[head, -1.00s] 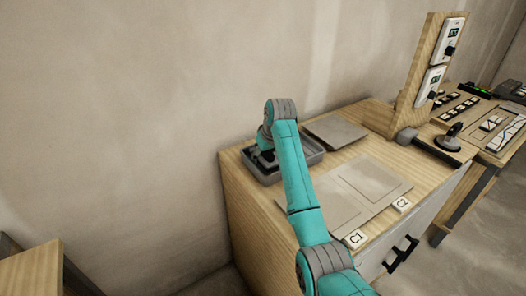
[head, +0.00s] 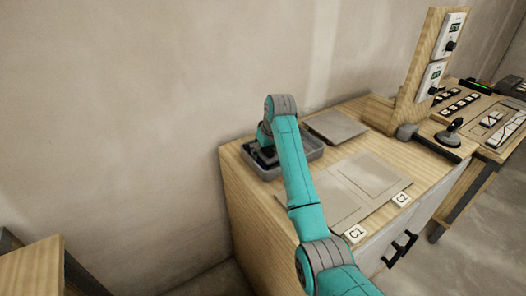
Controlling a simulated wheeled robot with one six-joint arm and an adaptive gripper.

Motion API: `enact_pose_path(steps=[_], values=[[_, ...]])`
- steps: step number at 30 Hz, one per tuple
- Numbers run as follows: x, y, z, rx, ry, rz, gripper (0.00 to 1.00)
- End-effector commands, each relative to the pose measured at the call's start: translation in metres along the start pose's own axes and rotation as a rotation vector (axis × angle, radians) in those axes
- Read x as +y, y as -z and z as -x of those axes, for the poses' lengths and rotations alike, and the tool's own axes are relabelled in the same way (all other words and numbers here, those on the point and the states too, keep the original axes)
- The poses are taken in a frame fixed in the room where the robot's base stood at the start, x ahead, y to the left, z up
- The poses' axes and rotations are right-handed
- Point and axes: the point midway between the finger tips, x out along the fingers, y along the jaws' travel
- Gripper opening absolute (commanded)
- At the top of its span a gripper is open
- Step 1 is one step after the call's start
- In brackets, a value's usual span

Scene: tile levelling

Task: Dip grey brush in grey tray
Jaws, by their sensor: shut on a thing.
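The grey tray (head: 262,172) stands at the back left of the wooden cabinet top, against the wall. My gripper (head: 264,154) is at the tray, pointing down over its left part, and is mostly hidden behind my teal arm. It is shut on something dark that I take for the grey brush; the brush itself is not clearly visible. Whether its bristles touch the tray floor cannot be told.
A wooden post with two dials (head: 433,75), a mallet-like tool (head: 425,142) and a suction-cup-like handle (head: 449,133) are to the right.

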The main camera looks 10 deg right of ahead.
Motion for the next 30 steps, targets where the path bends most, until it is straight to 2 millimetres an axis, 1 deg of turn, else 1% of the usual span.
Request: enact_pose_path(steps=[8, 30], values=[[0.0, 0.001, 0.003, 0.001, 0.0, 0.0, 0.21], [0.0, 0.025, 0.06, 0.002, 0.0, 0.0, 0.21]])
